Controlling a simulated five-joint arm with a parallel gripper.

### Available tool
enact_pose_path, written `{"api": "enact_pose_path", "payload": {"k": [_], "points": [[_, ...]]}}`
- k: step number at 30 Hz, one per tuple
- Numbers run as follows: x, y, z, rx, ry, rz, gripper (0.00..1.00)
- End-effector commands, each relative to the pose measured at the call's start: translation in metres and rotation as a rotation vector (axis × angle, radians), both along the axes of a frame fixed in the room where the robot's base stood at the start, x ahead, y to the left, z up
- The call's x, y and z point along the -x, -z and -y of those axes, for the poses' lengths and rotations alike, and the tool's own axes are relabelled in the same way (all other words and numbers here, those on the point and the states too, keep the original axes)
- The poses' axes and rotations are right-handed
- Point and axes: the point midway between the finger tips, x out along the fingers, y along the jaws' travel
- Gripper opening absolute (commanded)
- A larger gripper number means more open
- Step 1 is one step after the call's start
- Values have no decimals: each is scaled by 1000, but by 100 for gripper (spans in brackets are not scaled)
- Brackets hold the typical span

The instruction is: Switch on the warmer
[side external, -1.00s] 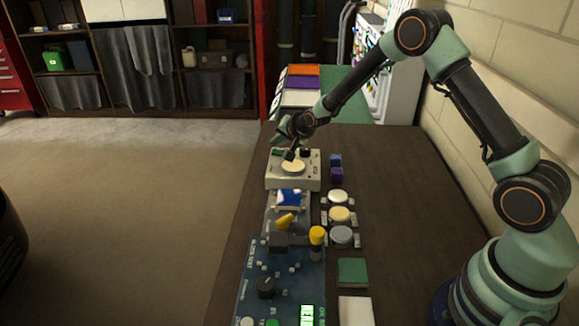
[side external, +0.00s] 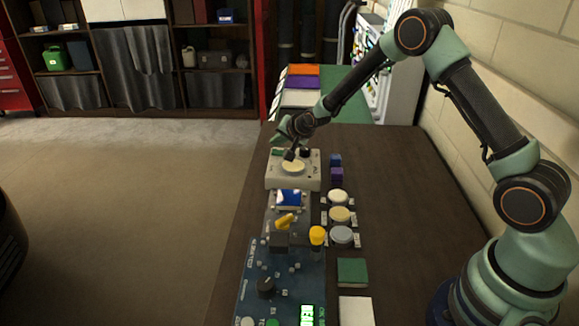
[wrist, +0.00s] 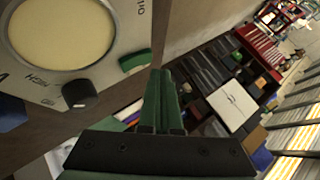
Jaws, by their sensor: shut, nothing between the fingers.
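The warmer (side external: 292,184) is a beige box on the dark bench, with a round cream plate (side external: 293,166) on top. A black knob (side external: 305,152) and a green switch (side external: 276,152) sit at its far edge. In the wrist view the plate (wrist: 62,32), knob (wrist: 80,95) and green switch (wrist: 135,61) show large on the beige panel. My gripper (side external: 290,155) is shut and empty, low over the far part of the warmer. In the wrist view its green fingertips (wrist: 161,72) are just right of the switch; I cannot tell whether they touch.
A blue control panel (side external: 259,286) and a yellow-topped post (side external: 317,237) stand nearer on the bench. Round discs (side external: 341,236) and purple blocks (side external: 337,174) lie right of the warmer.

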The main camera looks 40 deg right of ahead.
Motion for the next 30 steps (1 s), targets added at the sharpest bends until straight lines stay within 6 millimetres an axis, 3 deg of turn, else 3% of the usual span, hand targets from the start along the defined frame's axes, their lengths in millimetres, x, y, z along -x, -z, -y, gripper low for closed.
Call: {"api": "enact_pose_path", "payload": {"k": [30], "points": [[-1, 8, -1, -1, -2, 1, 0]]}}
